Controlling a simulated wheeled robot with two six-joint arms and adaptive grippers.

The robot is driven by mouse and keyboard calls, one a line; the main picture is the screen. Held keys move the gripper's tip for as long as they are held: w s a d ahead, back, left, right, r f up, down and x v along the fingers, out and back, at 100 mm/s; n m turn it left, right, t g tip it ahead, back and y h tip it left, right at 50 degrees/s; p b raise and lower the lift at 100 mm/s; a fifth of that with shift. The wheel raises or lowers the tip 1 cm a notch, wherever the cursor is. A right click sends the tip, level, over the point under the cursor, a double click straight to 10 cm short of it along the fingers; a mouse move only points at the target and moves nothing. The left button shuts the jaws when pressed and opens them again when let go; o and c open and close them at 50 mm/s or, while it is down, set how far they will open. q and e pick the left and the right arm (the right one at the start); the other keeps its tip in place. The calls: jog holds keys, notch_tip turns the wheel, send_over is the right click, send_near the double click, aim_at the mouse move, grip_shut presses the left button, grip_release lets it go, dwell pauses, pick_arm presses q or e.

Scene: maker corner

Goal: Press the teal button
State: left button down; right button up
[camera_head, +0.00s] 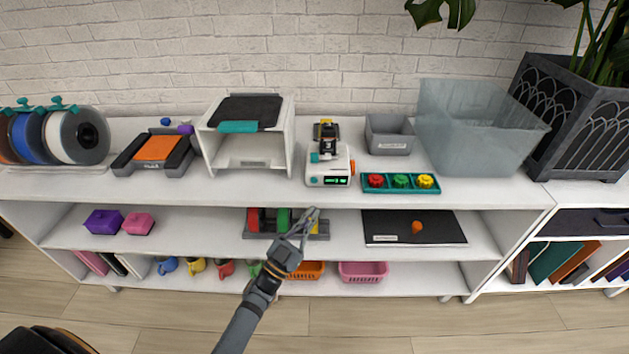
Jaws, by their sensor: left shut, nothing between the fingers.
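A small white machine (341,166) stands on the top shelf near the middle, with a lit display on its front. My left gripper (314,212) is shut and empty. It is in front of the shelf unit, below the machine in the picture, and apart from the button. It partly hides a rack (258,235) on the middle shelf. My right gripper is not in view.
Right of the machine is a teal tray (400,190) with red, green and yellow knobs; behind it are a grey bin (390,143) and a translucent tub (470,140). Left is a white open-fronted box (295,150) with a teal handle (238,127). Little free room shows beside the machine.

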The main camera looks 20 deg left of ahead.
aim_at(311, 197)
pick_arm(q)
jog(key=w+b, duration=0.1)
jog(key=w, duration=0.1)
jog(key=w+a+b, duration=0.1)
jog(key=w, duration=0.2)
jog(key=w+a+b, duration=0.1)
jog(key=w+b, duration=0.1)
jog(key=shift+w+a+f, duration=0.1)
jog(key=shift+w+f, duration=0.05)
jog(key=shift+w, duration=0.1)
jog(key=shift+w+a, duration=0.15)
jog(key=shift+w, duration=0.4)
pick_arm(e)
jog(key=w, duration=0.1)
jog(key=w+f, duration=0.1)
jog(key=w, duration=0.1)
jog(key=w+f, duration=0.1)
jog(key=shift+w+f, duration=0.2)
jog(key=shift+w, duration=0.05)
pick_arm(q)
jog(key=shift+w+a, duration=0.1)
jog(key=shift+w, duration=0.2)
jog(key=shift+r, duration=0.25)
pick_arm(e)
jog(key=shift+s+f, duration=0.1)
